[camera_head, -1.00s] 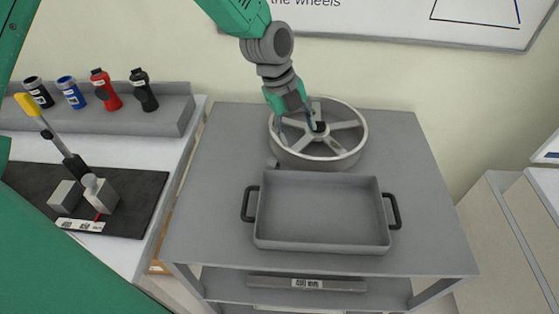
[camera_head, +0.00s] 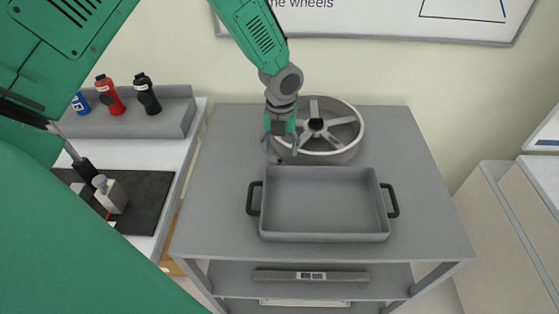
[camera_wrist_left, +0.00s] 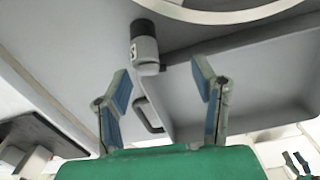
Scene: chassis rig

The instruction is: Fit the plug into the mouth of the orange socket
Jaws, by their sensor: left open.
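A short grey cylinder with a black end and a label, which looks like the plug (camera_wrist_left: 146,55), stands on the grey table by the wheel in the left wrist view. In the head view it is mostly hidden by the gripper. My left gripper (camera_head: 281,146) is open and empty near the wheel's left rim, above the tray's back left corner. Its two fingers (camera_wrist_left: 163,83) are spread in the left wrist view, with the cylinder beyond the gap between them. I cannot make out an orange socket in either view.
A spoked wheel (camera_head: 350,150) lies at the back of the table, with an empty grey tray (camera_head: 325,237) in front. A side bench at left holds a shelf of bottles (camera_head: 148,95) and a black mat (camera_head: 150,205). The table's right side is clear.

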